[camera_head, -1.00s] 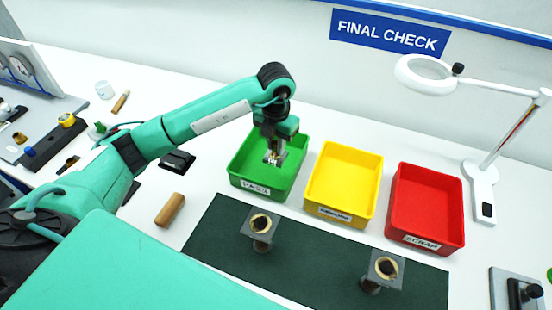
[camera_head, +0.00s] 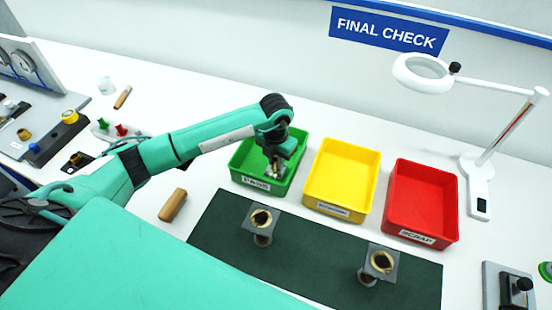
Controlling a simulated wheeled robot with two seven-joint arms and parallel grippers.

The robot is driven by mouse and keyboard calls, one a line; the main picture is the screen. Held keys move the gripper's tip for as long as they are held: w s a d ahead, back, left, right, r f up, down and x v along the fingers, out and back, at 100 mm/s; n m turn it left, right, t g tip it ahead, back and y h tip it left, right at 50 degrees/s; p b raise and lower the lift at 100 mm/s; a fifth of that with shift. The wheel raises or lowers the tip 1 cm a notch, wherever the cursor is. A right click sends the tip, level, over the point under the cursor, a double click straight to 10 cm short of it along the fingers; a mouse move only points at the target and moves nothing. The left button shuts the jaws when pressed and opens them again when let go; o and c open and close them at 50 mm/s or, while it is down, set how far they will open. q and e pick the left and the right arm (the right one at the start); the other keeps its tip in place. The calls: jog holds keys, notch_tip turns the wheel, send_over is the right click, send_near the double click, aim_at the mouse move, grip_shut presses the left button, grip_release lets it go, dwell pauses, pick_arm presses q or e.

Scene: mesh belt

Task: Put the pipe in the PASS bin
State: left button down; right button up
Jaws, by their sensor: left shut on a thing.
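The green PASS bin (camera_head: 252,184) stands at the left of a row of three bins. My left gripper (camera_head: 275,172) points down inside its opening, low between its walls. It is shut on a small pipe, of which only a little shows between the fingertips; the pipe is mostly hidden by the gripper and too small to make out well. I cannot tell whether the pipe touches the bin floor. My right gripper is not in view.
A yellow bin (camera_head: 324,206) and a red SCRAP bin (camera_head: 417,238) stand to the right. Two stands with ringed tops (camera_head: 261,219) (camera_head: 381,262) are on the dark mat (camera_head: 318,262). A brown cylinder (camera_head: 172,205) lies left of it. A magnifier lamp (camera_head: 478,185) stands at right.

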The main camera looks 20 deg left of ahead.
aim_at(276, 159)
pick_arm(q)
jog(key=c, duration=1.3)
grip_release()
jog(key=shift+r+p, duration=0.15)
jog(key=shift+p, duration=0.15)
jog(key=shift+r+b, duration=0.3)
jog(key=shift+b, duration=0.1)
notch_tip(276, 159, up, 11)
jog(key=b, duration=0.4)
jog(key=shift+r, duration=0.15)
jog(key=shift+r, duration=0.1)
